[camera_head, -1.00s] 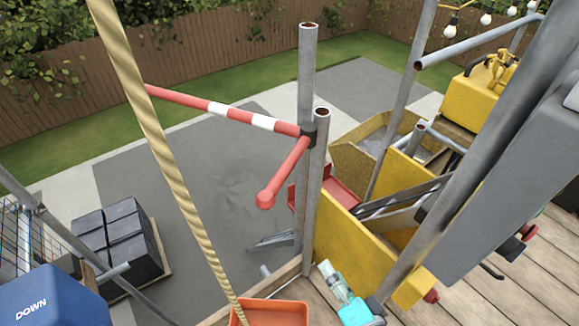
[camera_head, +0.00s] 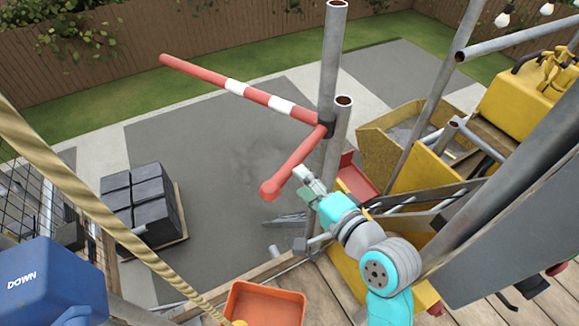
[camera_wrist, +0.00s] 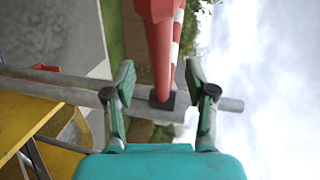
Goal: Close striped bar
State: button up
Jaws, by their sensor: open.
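The red-and-white striped bar (camera_head: 235,88) juts out level to the left from a black bracket (camera_head: 325,129) on the grey upright poles. Its plain red short end (camera_head: 290,166) reaches from the bracket toward me. My gripper (camera_head: 306,181) is open, just right of and below that short end in the head view. In the wrist view, the fingers of my gripper (camera_wrist: 163,75) stand spread on either side of the red short end (camera_wrist: 155,25), with the bracket (camera_wrist: 162,100) between them. I cannot tell whether they touch the bar.
Scaffold poles (camera_head: 332,65) stand beside my arm. A rope (camera_head: 90,200) crosses the left. An orange tray (camera_head: 262,305) lies on the deck below, and a blue DOWN box (camera_head: 55,280) is at the lower left. A yellow chute (camera_head: 385,135) lies to the right.

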aim_at(288, 169)
jog(key=shift+x, duration=3.15)
grip_shut()
